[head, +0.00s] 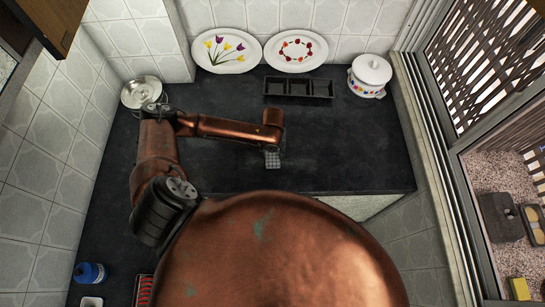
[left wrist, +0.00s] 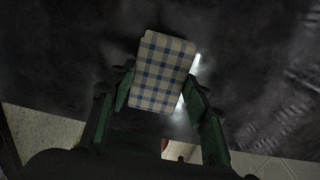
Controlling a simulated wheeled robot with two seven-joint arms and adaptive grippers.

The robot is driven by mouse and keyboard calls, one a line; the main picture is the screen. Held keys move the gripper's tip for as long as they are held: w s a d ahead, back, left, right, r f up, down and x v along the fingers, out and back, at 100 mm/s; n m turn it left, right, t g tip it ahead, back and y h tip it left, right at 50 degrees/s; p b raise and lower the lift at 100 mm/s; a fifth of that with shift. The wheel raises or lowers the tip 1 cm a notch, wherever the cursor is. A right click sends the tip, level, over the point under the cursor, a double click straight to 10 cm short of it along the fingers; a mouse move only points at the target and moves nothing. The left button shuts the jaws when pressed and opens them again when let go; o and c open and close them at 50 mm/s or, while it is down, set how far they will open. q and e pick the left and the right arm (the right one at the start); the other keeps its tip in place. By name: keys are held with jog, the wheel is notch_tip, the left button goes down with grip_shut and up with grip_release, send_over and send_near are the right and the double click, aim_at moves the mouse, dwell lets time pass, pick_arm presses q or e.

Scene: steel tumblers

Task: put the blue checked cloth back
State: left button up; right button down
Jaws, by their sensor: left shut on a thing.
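The blue checked cloth (left wrist: 161,72) is white with blue lines and looks like a small folded rectangle in the left wrist view. My left gripper (left wrist: 160,92) has a green finger on each side of it and is shut on it. In the head view a small part of the cloth (head: 272,160) shows just below the end of my left arm, over the dark countertop (head: 335,160). The rest of it and the fingers are hidden there by the arm. I cannot tell whether the cloth touches the counter. My right gripper is in neither view.
A black three-part tray (head: 298,88) stands behind the gripper, with two decorated oval plates (head: 227,52) (head: 296,52) against the wall. A lidded pot (head: 369,76) is back right, a shiny steel dish (head: 141,91) back left. A blue container (head: 90,273) is front left. The counter right of the gripper is clear.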

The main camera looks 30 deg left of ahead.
aim_at(273, 156)
pick_arm(q)
notch_tip(273, 156, down, 2)
jog(key=shift+s+f, duration=0.1)
jog(key=shift+f, duration=0.1)
jog(key=o, duration=1)
notch_tip(273, 156, up, 12)
